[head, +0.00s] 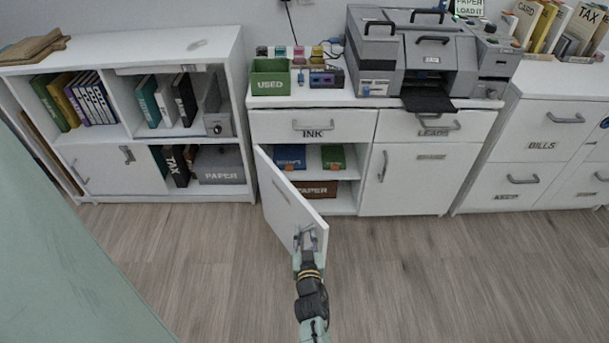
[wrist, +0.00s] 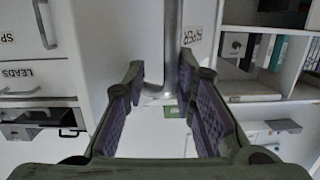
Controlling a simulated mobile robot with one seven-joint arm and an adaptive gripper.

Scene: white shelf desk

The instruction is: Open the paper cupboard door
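The paper cupboard door (head: 283,195) stands swung well open from the middle cabinet, hinged at its left side. Its grey handle (head: 312,236) is near the door's free edge. My gripper (head: 306,250) is right at that handle, low in front of the cabinet. In the wrist view the two purple-padded fingers (wrist: 164,72) are apart, with the grey handle (wrist: 171,75) between their tips. Gaps seem to show on both sides of the handle. A PAPER label (wrist: 191,36) on the door shows beside the handle.
Inside the open cupboard are a blue pack (head: 290,157), a green pack (head: 333,157) and a brown box (head: 316,189). The closed INK drawer (head: 312,125) is above. The right cupboard door (head: 415,180) is closed. Wood floor around the door is clear.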

